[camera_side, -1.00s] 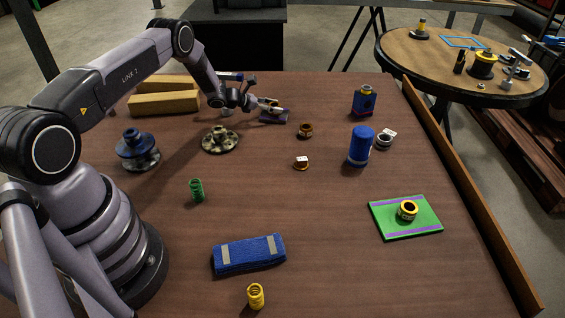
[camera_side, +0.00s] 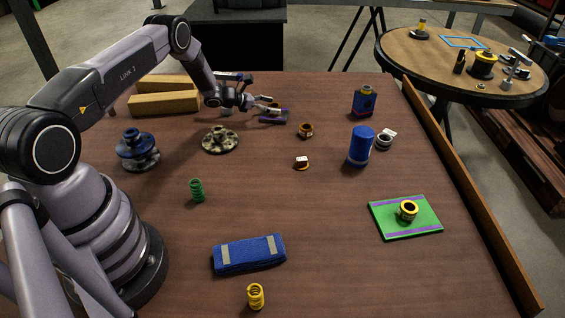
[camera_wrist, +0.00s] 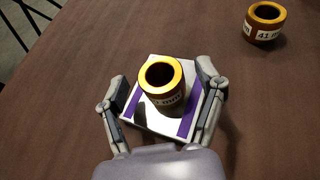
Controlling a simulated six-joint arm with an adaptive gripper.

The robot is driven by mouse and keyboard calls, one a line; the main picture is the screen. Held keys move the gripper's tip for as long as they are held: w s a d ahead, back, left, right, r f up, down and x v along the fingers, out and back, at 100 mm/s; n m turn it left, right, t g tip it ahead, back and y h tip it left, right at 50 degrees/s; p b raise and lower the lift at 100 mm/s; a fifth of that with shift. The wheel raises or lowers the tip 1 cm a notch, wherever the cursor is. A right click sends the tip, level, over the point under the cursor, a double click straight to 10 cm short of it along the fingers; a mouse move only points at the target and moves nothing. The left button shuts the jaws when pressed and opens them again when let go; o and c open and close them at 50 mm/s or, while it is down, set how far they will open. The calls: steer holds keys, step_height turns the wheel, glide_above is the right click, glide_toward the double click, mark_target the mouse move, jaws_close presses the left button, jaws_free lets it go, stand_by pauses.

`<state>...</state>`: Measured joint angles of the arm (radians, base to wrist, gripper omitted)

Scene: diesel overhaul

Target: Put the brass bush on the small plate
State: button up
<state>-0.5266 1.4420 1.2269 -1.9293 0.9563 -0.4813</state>
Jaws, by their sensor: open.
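The small plate is pale with purple stripes; it lies under my gripper in the wrist view (camera_wrist: 187,122) and at the back middle of the table in the side view (camera_side: 273,119). A brass bush (camera_wrist: 161,84) with a label stands upright on it, towards its far side. My gripper (camera_wrist: 168,88) is open, with one finger on each side of the bush and plate, and gaps to the bush. In the side view my gripper (camera_side: 270,104) partly hides that bush.
Another brass bush, labelled 41 mm (camera_wrist: 264,22), stands nearby, also in the side view (camera_side: 305,130). A green plate (camera_side: 428,228) holds another bush (camera_side: 408,210). A blue cylinder (camera_side: 360,147), dark flange (camera_side: 220,140) and wooden blocks (camera_side: 165,103) stand around.

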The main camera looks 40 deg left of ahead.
steer(key=v, duration=1)
steer(key=shift+s+r, duration=0.25)
steer(key=s+d+r+m+g+h, duration=0.1)
steer(key=d+r+m+g, duration=0.1)
steer(key=d+r+m, duration=0.45)
steer(key=s+d+r+m+g+h, duration=0.2)
steer(key=d+r+m+g, duration=0.15)
steer(key=d+r, duration=0.6)
steer(key=s+d+r+m+g+y, duration=0.25)
steer(key=s+d+r+m, duration=0.35)
steer(key=s+r+m, duration=0.55)
steer(key=s+r+m+y, duration=0.3)
steer(key=s+m, duration=0.1)
steer(key=s, duration=0.7)
steer(key=s+r+m+t+y, duration=0.1)
steer(key=s+r+m+y, duration=0.2)
steer(key=s, duration=0.8)
steer(key=shift+r+m, duration=0.45)
steer(key=shift+m, duration=0.7)
